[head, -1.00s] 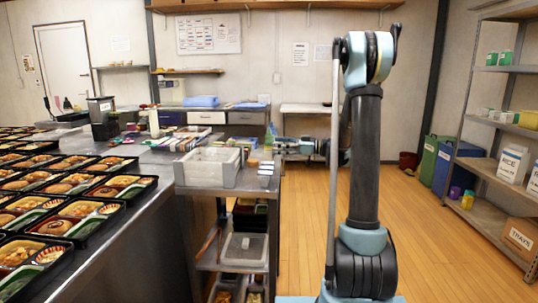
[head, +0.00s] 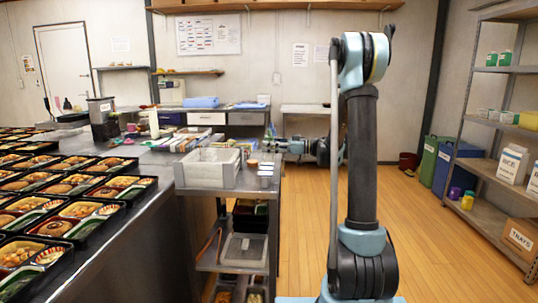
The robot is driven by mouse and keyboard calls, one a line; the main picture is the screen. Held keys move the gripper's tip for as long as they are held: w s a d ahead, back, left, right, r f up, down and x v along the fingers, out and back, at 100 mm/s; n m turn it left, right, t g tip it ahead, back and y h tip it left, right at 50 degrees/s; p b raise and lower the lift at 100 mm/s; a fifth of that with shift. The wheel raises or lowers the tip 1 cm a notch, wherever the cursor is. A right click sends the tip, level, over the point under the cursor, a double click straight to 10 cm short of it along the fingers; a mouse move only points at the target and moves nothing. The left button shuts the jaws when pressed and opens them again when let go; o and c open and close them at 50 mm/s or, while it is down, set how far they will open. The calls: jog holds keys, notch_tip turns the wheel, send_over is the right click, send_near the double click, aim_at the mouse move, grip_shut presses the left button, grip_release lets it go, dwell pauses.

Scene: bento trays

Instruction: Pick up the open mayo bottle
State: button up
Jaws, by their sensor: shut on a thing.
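My gripper (head: 271,146) is at the right end of the counter, level with the white bin and just above the counter top. It is shut on a narrow, bottle-like thing (head: 270,131) with a greenish tint, which shows small at the fingertips. I cannot make out its label or whether it has a cap. A pale bottle-like thing (head: 154,124) stands upright farther left on the counter, well apart from my gripper. I cannot tell from this distance whether it is a mayo bottle.
A white bin (head: 207,181) stands on the counter's near right end, with a small brown round thing (head: 253,164) beside it. Filled bento trays (head: 128,200) cover the left counter. Shelves (head: 480,137) stand at the right. The wooden floor (head: 420,235) between is clear.

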jog(key=shift+r, duration=0.1)
notch_tip(320, 180, up, 10)
jog(key=shift+f, duration=0.1)
jog(key=shift+o, duration=0.8)
jog(key=shift+c, duration=0.3)
